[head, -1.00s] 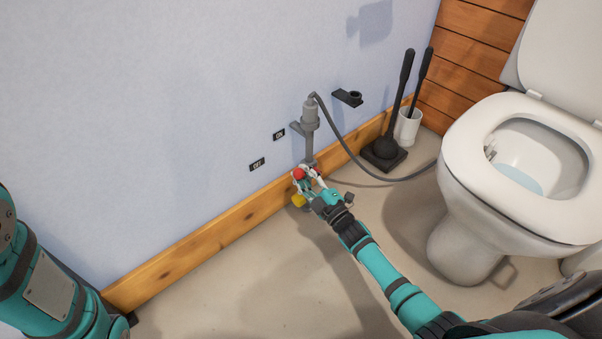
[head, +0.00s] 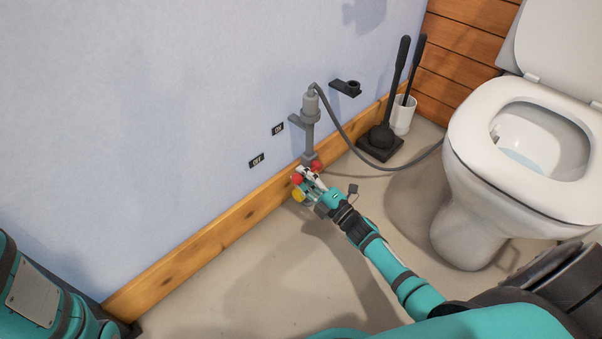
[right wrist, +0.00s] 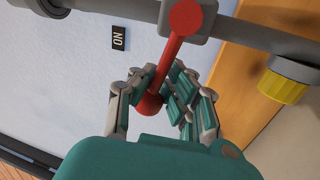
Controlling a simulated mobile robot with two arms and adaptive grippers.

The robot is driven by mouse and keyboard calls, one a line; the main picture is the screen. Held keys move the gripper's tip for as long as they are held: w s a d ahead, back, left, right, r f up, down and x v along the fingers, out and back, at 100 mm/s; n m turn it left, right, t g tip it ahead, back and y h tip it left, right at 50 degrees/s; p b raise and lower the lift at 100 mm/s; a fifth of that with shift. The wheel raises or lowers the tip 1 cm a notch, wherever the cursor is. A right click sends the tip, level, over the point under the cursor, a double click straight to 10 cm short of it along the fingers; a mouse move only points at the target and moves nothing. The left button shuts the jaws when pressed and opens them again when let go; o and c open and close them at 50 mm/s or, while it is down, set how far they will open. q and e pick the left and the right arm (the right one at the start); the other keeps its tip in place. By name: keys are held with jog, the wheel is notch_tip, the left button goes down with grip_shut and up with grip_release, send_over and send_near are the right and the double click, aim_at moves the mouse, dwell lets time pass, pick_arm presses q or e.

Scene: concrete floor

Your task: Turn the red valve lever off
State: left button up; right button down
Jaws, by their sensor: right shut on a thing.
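The red valve lever (right wrist: 170,62) runs from a round red hub on the grey pipe (right wrist: 255,35) to a red ball end (right wrist: 150,103). My right gripper (right wrist: 165,92) has its fingers around the lever near that ball end, partly hiding it. In the head view the lever's red ball (head: 297,179) and hub (head: 317,166) show beside my right gripper (head: 308,178), low on the wall. A black "ON" label (head: 278,129) and an "OFF" label (head: 256,160) are on the wall to the left of the pipe. My left gripper is out of view.
A wooden baseboard (head: 200,244) runs along the wall. A grey hose (head: 345,144) leads from the pipe toward the toilet (head: 470,190). A plunger (head: 384,140) and a brush in a white holder (head: 402,118) stand in the corner. The floor on the left is open.

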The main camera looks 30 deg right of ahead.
jog(key=shift+s+a+f+n, duration=0.25)
jog(key=shift+f+n, duration=0.25)
jog(key=shift+f, duration=0.05)
jog(key=shift+f+n+y+b, duration=0.25)
jog(key=shift+n+y+b, duration=0.05)
jog(key=shift+n, duration=0.1)
dwell(2.3)
dwell(0.5)
jog(key=c, duration=1.5)
grip_release()
jog(key=shift+d, duration=0.1)
jog(key=o, duration=0.5)
jog(key=shift+d+r, duration=0.1)
jog(key=shift+r, duration=0.1)
jog(key=shift+w, duration=0.1)
jog(key=v, duration=1.2)
jog(key=shift+r, duration=0.1)
